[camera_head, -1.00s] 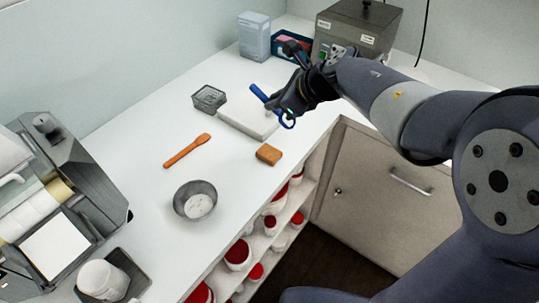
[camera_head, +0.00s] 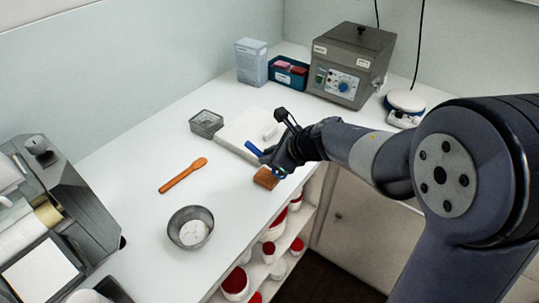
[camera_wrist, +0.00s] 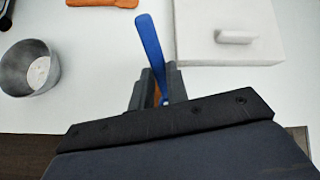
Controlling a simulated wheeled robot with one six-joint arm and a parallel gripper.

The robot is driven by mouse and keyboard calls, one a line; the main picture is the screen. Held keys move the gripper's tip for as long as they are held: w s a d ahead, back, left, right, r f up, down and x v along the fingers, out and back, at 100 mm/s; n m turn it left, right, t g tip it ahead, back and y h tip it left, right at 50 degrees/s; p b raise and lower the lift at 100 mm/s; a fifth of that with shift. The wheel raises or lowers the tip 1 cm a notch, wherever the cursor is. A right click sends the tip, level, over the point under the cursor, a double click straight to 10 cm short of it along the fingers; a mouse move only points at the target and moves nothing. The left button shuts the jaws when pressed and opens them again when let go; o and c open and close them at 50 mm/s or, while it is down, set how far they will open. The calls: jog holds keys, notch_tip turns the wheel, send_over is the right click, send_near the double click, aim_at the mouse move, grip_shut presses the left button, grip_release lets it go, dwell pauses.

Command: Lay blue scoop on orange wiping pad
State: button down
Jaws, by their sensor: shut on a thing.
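My gripper (camera_head: 278,163) is shut on the blue scoop (camera_head: 252,148). In the wrist view the blue scoop (camera_wrist: 150,42) sticks out forward from between the jaws (camera_wrist: 157,88); the part behind the jaws is mostly hidden. The orange wiping pad (camera_head: 264,178) lies near the front edge of the white counter. In the head view my gripper and the scoop are over or just behind the pad, and the gripper covers part of it. In the wrist view only a sliver of orange shows between the jaws. I cannot tell whether the scoop touches the pad.
A white board (camera_head: 238,136) with a small white piece (camera_head: 270,131) lies just behind the scoop. Open shelves with red-lidded jars are below the counter edge.

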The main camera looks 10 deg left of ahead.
jog(key=shift+f, duration=0.1)
jog(key=shift+f+b, duration=0.5)
jog(key=shift+b, duration=0.05)
jog(key=c, duration=1.4)
grip_release()
jog(key=shift+r, duration=0.3)
jog(key=p+v, duration=0.1)
jog(key=v, duration=1.1)
jog(key=shift+r, duration=0.3)
